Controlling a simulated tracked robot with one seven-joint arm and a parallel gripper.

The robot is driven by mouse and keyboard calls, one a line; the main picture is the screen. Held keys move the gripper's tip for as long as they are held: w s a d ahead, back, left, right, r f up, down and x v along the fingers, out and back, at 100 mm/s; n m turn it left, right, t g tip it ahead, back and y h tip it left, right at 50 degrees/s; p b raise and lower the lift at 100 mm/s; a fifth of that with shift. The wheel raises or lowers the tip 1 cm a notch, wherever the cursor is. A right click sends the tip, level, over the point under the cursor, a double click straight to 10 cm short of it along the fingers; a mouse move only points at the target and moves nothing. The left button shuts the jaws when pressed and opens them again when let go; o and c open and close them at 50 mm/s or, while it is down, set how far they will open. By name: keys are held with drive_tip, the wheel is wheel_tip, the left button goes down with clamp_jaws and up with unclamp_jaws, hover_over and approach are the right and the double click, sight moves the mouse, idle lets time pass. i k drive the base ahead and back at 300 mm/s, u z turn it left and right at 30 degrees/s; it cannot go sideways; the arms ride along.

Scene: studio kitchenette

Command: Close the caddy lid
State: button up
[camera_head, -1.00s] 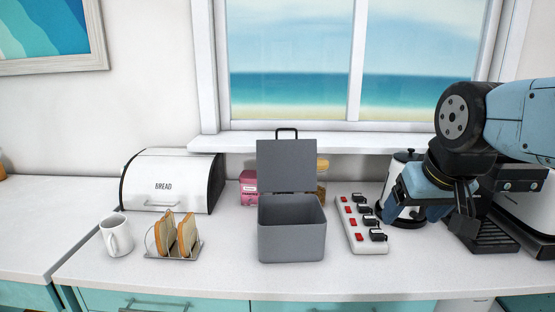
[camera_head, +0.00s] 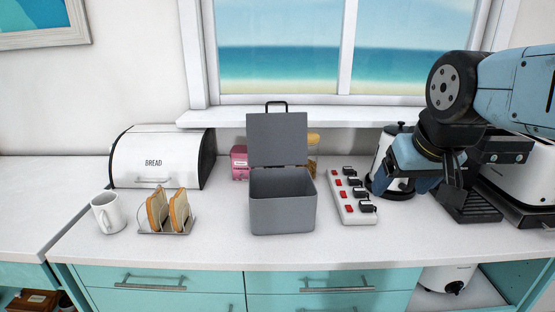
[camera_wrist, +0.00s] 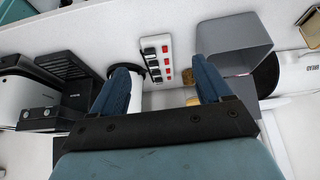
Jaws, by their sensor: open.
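The grey caddy (camera_head: 283,212) stands on the white counter below the window. Its lid (camera_head: 278,139) is open, standing upright at the back with a dark handle (camera_head: 276,103) on its top edge. In the wrist view the caddy (camera_wrist: 235,40) shows at the upper right, and its lid cannot be made out clearly. My gripper (camera_head: 438,183) is at the right in the head view, in front of the kettle and apart from the caddy. In the wrist view my gripper (camera_wrist: 162,85) has its two blue fingers wide apart with nothing held between them.
A power strip (camera_head: 351,197) with plugs lies between the caddy and the kettle (camera_head: 390,160). A toast rack (camera_head: 166,222), mug (camera_head: 108,213) and bread bin (camera_head: 160,160) stand left. A pink box (camera_head: 239,162) and a jar (camera_head: 313,150) are behind the caddy. Counter in front is clear.

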sight(274, 139)
drive_tip(key=k, duration=1.25)
drive_tip(key=u, duration=0.4)
drive_tip(key=i, duration=1.6)
drive_tip(key=z, duration=0.1)
